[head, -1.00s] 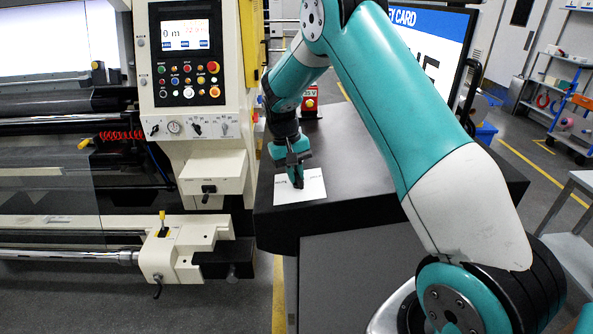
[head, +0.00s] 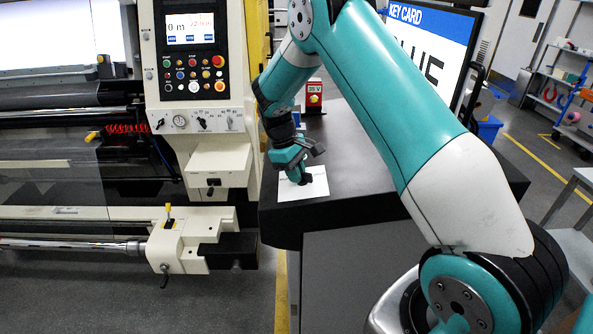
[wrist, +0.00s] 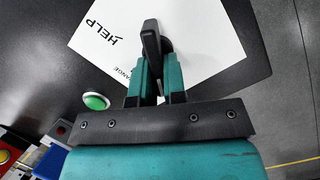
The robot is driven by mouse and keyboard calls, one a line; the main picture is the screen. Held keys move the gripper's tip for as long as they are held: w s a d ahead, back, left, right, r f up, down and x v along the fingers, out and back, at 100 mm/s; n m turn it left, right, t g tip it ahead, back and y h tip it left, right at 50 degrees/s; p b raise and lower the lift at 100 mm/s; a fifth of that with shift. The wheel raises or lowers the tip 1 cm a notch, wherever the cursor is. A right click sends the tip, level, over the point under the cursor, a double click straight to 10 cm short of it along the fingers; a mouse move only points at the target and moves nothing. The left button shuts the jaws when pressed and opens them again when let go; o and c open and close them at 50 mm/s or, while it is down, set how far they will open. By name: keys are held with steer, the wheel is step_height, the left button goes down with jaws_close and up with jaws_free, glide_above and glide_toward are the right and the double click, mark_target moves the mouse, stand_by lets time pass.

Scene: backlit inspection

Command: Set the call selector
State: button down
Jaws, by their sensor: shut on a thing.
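The call selector is a black knob (wrist: 151,38) on a white label plate (wrist: 205,35) set on the dark desk top. The plate reads "HELP" and, partly hidden, what looks like "CHANGE". My gripper (wrist: 156,75) is shut on the knob, its two fingers on either side of the handle. In the wrist view the handle points up the picture, a little to the left. In the head view my gripper (head: 301,178) is over the plate (head: 318,188) and hides most of the knob, so its setting cannot be read there.
A green push button (wrist: 96,101) sits close beside the plate. A red switch box marked 35 V (head: 314,95) stands farther back on the desk. A screen (head: 430,50) headed "KEY CARD" shows large letters, partly hidden by my arm. A machine panel (head: 193,60) stands left.

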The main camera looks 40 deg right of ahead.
steer(key=shift+w+a+r, duration=0.1)
stand_by(0.5)
steer(key=c, duration=1.2)
jaws_free()
steer(key=v, duration=1.7)
steer(key=shift+a+r, duration=0.1)
steer(key=shift+r, duration=0.05)
steer(key=s+a+f+t+y+b, duration=0.1)
steer(key=s+a+f+y+b, duration=0.1)
steer(key=s+a, duration=0.4)
steer(key=s+a+f+n+y+b, duration=0.1)
steer(key=s+a+b, duration=0.4)
steer(key=s, duration=1.1)
steer(key=s+a+f+n+t+y+b, duration=0.1)
steer(key=s+a+f+y+b, duration=0.2)
steer(key=s+a, duration=0.5)
steer(key=shift+s+a+f+t+b, duration=0.1)
steer(key=shift+s+a+f, duration=0.1)
steer(key=shift+s, duration=0.4)
steer(key=shift+s+a+f+t+b, duration=0.1)
steer(key=shift+s+f+b, duration=0.1)
steer(key=shift+s, duration=0.4)
steer(key=shift+s+a+f+t+b, duration=0.1)
steer(key=shift+s+f, duration=0.1)
steer(key=shift+s, duration=0.4)
